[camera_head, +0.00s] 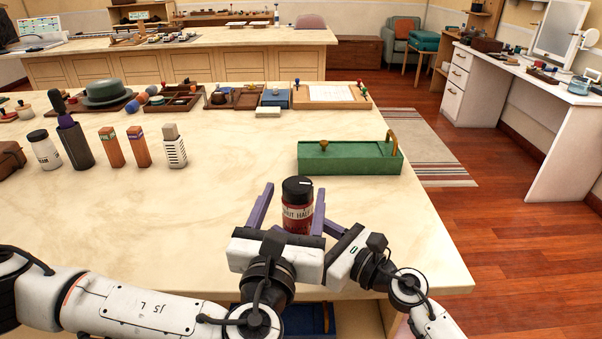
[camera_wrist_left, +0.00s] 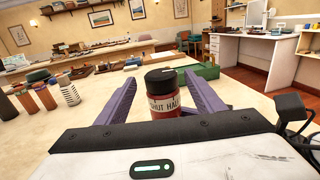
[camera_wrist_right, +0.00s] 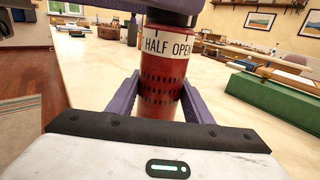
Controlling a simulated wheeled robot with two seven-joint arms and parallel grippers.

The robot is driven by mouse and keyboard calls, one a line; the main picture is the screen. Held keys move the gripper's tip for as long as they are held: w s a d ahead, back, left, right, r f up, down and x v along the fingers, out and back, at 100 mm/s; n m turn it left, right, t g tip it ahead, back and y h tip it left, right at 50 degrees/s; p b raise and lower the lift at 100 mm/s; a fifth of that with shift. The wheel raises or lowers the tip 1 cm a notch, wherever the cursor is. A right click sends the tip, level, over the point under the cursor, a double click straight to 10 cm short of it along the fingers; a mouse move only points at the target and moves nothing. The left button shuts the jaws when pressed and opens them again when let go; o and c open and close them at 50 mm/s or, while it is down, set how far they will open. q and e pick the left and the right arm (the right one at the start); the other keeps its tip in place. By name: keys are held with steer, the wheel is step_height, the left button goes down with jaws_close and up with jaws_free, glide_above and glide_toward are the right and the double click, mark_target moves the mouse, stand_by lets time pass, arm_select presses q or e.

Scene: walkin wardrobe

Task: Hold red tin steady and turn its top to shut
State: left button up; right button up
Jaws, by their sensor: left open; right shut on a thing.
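The red tin (camera_head: 298,217) stands upright near the table's front edge, with a black top (camera_head: 297,187) that bears a small white mark. Its white label reads "SHUT HALF" in the left wrist view (camera_wrist_left: 165,104) and "HALF OPEN" in the right wrist view (camera_wrist_right: 167,43). My left gripper (camera_head: 293,191) is open, its purple fingers on both sides of the tin near the top, with gaps showing. My right gripper (camera_wrist_right: 158,88) is shut on the tin's lower body. Which label word the mark meets is not clear.
A green box (camera_head: 350,158) with a brass handle lies behind the tin. Several bottles and blocks, including a black bottle (camera_head: 75,145), stand at left. Trays and a green hat (camera_head: 107,92) line the table's back. The marble top (camera_head: 225,180) around the tin is clear.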

mark_target(300, 177)
arm_select(q)
steer(key=w, duration=0.2)
steer(key=w+d, duration=0.1)
steer(key=w, duration=0.4)
steer(key=shift+w+d, duration=0.2)
steer(key=shift+w, duration=0.15)
steer(key=shift+c, duration=0.3)
steer(key=c, duration=1)
